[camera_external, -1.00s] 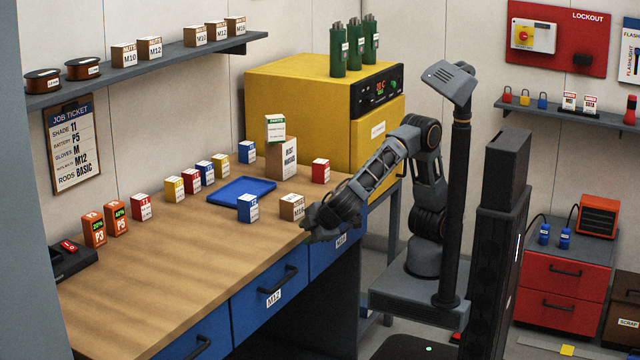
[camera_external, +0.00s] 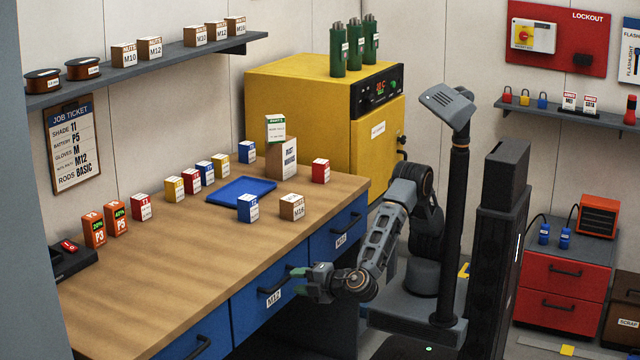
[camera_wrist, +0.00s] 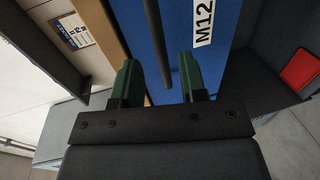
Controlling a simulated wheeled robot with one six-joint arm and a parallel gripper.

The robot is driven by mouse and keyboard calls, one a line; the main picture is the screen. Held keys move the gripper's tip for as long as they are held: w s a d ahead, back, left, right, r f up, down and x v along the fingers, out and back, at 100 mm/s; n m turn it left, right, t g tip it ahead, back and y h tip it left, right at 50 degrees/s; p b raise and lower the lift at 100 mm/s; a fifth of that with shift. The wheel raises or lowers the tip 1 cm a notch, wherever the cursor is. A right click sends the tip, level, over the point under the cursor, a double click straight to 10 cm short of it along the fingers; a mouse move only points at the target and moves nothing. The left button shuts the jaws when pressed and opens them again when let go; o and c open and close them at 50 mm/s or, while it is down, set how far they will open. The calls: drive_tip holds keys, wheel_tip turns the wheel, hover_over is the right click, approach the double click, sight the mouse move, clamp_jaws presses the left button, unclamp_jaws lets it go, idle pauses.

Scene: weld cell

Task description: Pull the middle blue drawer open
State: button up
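The middle blue drawer (camera_external: 250,301), labelled M12, is closed in the bench front. It also shows in the wrist view (camera_wrist: 205,75). Its dark bar handle (camera_external: 277,280) runs between my fingertips in the wrist view (camera_wrist: 158,45). My gripper (camera_external: 300,280) is at the drawer front beside the handle. In the wrist view my gripper (camera_wrist: 158,80) is open, with a green-tipped finger on each side of the handle and gaps visible. I cannot tell whether either finger touches the handle.
A right blue drawer (camera_external: 338,231) and a left blue drawer (camera_external: 200,335) flank it, both closed. The wooden bench top (camera_external: 190,270) carries small boxes and a blue tray (camera_external: 215,198). The yellow cabinet (camera_external: 290,100) stands behind the bench's far end.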

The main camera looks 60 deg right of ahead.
sight(287, 280)
drive_tip(key=shift+x, duration=2.4)
clamp_jaws()
